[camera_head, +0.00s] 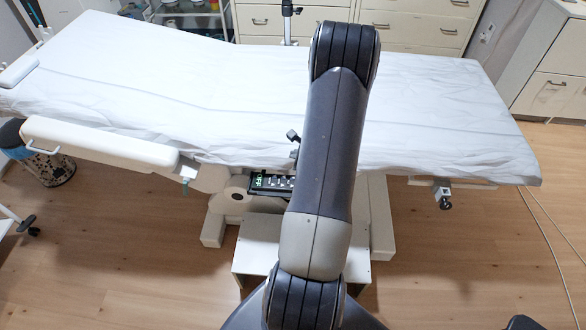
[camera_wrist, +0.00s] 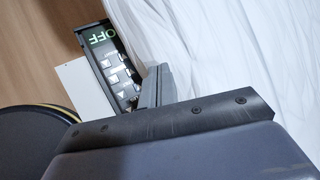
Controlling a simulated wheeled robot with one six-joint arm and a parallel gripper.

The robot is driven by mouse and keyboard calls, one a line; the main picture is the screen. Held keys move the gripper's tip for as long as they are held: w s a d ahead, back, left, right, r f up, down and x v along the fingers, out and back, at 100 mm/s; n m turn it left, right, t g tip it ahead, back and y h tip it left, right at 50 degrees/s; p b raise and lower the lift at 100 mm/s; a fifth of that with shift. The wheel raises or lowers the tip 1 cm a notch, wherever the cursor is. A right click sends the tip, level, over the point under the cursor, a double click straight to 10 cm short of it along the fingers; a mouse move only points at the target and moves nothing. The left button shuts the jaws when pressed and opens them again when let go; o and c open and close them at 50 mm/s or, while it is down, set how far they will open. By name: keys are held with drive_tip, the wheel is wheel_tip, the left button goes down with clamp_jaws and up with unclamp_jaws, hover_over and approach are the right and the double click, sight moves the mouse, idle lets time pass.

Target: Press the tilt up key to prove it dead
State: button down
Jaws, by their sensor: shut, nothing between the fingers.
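A dark control panel (camera_wrist: 112,68) with a green display (camera_wrist: 101,35) and rows of arrow keys (camera_wrist: 118,78) hangs at the couch's side. The display reads OFF in the wrist view. The key labels are too small to read, so I cannot tell which key is tilt up. The panel also shows in the head view (camera_head: 270,184), its right end hidden by my arm. My gripper (camera_wrist: 154,84) is shut and empty, its fingertips beside the lower keys. I cannot tell whether they touch a key. In the head view my arm hides the gripper.
The couch (camera_head: 190,80) lies under a white sheet (camera_wrist: 195,40) that hangs close beside the panel and fingers. A padded armrest (camera_head: 100,142) juts out on the left. A pale box-like step (camera_head: 250,258) stands below the panel. Wooden floor is free at the front left.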

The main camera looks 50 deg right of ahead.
idle(0.5)
wheel_tip(320, 180, down, 8)
drive_tip(key=b, duration=0.5)
drive_tip(key=shift+r, duration=0.25)
drive_tip(key=shift+f+b, duration=0.65)
drive_tip(key=shift+b, duration=0.25)
drive_tip(key=shift+f, duration=0.15)
idle(0.9)
drive_tip(key=shift+f+b, duration=0.3)
drive_tip(key=shift+b, duration=0.55)
drive_tip(key=shift+f+b, duration=0.3)
drive_tip(key=shift+b, duration=0.25)
drive_tip(key=shift+r, duration=0.15)
idle(1.5)
drive_tip(key=shift+r, duration=0.65)
drive_tip(key=shift+p, duration=0.3)
